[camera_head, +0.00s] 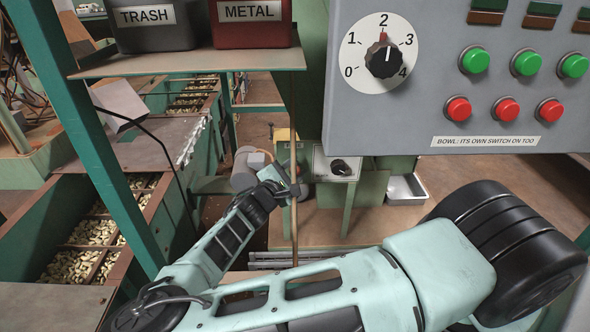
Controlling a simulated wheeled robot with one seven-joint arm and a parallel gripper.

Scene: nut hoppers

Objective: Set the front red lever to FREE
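No red lever with a FREE mark can be made out in the head view. My gripper (287,181) is small in the picture, at the end of my pale green arm, beside a thin upright rod (294,222) and in front of a green machine stand. Its fingers are too small and partly hidden, so I cannot tell whether they are open or whether they touch anything.
A grey control panel (440,110) with a dial (383,56) and red and green buttons fills the upper right. TRASH (150,35) and METAL (250,30) bins stand on a shelf (190,63). Nut-filled hoppers (85,232) lie left. A white tray (405,190) sits behind.

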